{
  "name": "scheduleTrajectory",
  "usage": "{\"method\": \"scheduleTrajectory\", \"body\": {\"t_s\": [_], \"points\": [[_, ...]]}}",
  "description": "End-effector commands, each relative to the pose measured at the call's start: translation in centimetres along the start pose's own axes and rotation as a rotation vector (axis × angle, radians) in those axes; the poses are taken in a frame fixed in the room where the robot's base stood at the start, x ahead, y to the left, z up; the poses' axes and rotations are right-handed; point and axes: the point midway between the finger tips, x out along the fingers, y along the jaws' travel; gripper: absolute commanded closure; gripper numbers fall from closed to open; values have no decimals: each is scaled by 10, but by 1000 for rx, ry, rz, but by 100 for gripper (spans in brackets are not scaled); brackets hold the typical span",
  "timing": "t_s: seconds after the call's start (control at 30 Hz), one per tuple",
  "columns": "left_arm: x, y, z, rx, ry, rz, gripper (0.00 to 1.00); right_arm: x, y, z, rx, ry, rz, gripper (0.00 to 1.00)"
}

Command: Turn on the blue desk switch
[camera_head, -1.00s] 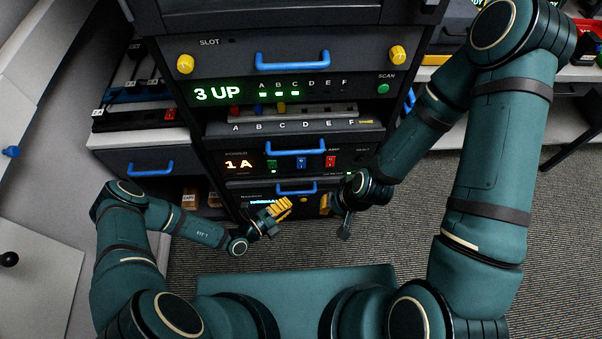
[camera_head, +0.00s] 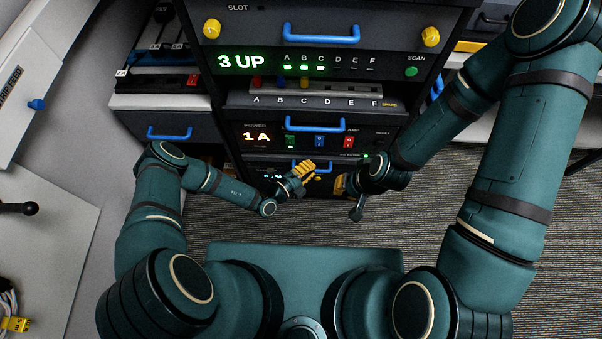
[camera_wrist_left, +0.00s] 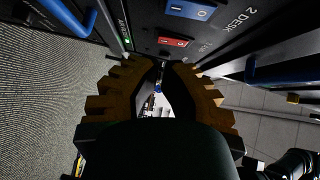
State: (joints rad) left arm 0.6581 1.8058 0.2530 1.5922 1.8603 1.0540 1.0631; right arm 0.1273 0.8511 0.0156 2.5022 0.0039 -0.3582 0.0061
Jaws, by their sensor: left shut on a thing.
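The blue desk switch (camera_head: 319,142) is a rocker on the dark power panel, between a green switch (camera_head: 290,142) and a red switch (camera_head: 348,142). In the left wrist view it shows at the top (camera_wrist_left: 190,9) by the label "2 DESK", with the red switch (camera_wrist_left: 175,42) below it. I cannot tell its rocker position. My left gripper (camera_head: 309,168) has yellow fingers and is just below the panel, apart from the blue switch. In the wrist view its tips meet (camera_wrist_left: 161,64); whatever is between them is unclear. My right gripper (camera_head: 340,186) is low and right; its opening is hidden.
A blue drawer handle (camera_head: 315,122) is above the switches; another (camera_head: 318,163) is below, partly behind my left fingers. A "3 UP" display (camera_head: 244,62) and lettered slots are higher. A drawer unit (camera_head: 165,126) stands left. Carpeted floor (camera_head: 480,240) is open to the right.

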Motion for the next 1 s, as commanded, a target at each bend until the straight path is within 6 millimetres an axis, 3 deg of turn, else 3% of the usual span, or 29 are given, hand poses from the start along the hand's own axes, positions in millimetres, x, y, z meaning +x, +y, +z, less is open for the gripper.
{"method": "scheduleTrajectory", "body": {"t_s": [0.2,0.4,1.0], "points": [[43,1,-1,2,2,-1,100,5,2,2,-2,-5,-1,100],[60,1,21,3,0,1,100,10,4,5,-3,-10,-1,100],[66,0,30,2,-1,-1,100,12,5,6,-4,-12,-1,100]]}}
